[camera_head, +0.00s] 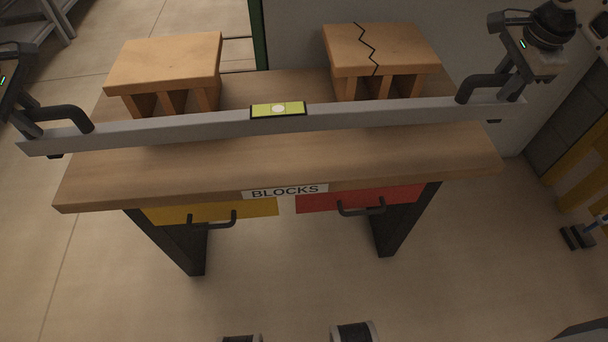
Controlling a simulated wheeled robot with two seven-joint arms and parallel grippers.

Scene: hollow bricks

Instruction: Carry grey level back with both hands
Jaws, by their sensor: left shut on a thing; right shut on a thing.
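The grey level (190,124) is a long bar with a yellow-green vial window (278,110) at its middle and a black handle near each end. It spans the wooden table (270,168) from side to side, in front of the two blocks. In the picture its right end is higher than its left. My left gripper (22,104) is shut on the left handle (66,115), partly cut off by the picture edge. My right gripper (515,82) is shut on the right handle (478,86). I cannot tell how far the bar is above the tabletop.
A plain hollow brick (165,60) stands at the back left of the table, and a brick with a black crack line (385,45) at the back right. A yellow drawer (165,213) and a red drawer (320,203) sit below a "BLOCKS" label (285,191).

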